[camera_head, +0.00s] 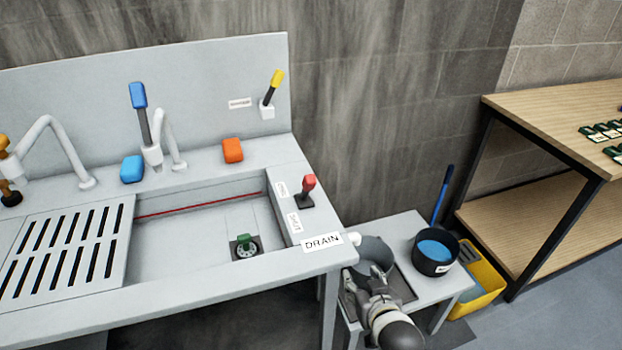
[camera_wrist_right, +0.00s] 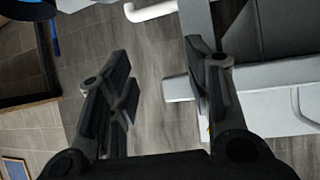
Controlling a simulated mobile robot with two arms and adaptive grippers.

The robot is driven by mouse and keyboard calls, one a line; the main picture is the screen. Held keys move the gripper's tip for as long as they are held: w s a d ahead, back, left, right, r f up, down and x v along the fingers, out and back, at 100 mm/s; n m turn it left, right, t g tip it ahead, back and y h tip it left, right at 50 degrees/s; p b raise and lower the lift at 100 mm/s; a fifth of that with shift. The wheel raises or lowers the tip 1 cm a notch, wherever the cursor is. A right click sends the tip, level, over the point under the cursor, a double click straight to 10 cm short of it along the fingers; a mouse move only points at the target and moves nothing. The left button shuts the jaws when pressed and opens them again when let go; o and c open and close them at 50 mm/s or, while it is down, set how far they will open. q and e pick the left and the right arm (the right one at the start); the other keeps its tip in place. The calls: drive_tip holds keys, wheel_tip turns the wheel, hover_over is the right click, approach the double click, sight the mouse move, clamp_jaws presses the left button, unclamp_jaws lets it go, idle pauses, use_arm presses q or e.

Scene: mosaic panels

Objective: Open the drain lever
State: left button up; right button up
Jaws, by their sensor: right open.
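The drain lever (camera_head: 308,184) has a red grip and a dark base. It stands on the right rim of the sink (camera_head: 170,262), beside two small white labels, the nearer reading SHUT. A DRAIN sign (camera_head: 322,242) is on the front right corner. A green-topped drain fitting (camera_head: 245,242) sits in the basin floor. My right gripper (camera_head: 368,285) is below and right of the sign, apart from the lever. In the wrist view my right gripper (camera_wrist_right: 158,54) is open, with nothing between its fingers. The lever cannot be made out there. My left gripper is not in view.
A yellow bucket (camera_head: 485,285) and wooden shelving (camera_head: 545,110) stand to the right. Blue (camera_head: 138,96) and yellow (camera_head: 276,79) levers rise behind the sink.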

drive_tip(key=r, duration=0.2)
drive_tip(key=w+a+r+t, duration=0.1)
drive_tip(key=r, duration=0.2)
drive_tip(key=w+r+t, duration=0.1)
drive_tip(key=r, duration=0.1)
drive_tip(key=shift+w+a+r+y, duration=0.1)
drive_tip(key=shift+a+r+y, duration=0.15)
drive_tip(key=shift+a+y, duration=0.1)
drive_tip(key=n+t+y, duration=0.2)
drive_tip(key=t+y, duration=0.1)
drive_tip(key=t, duration=0.1)
approach(312, 184)
drive_tip(key=w, duration=0.2)
drive_tip(key=x, duration=0.5)
drive_tip(key=p+x, duration=0.1)
drive_tip(key=x, duration=0.4)
drive_tip(key=shift+w+a, duration=0.3)
drive_tip(key=shift+a, duration=0.05)
drive_tip(key=shift+c, duration=0.3)
clamp_jaws()
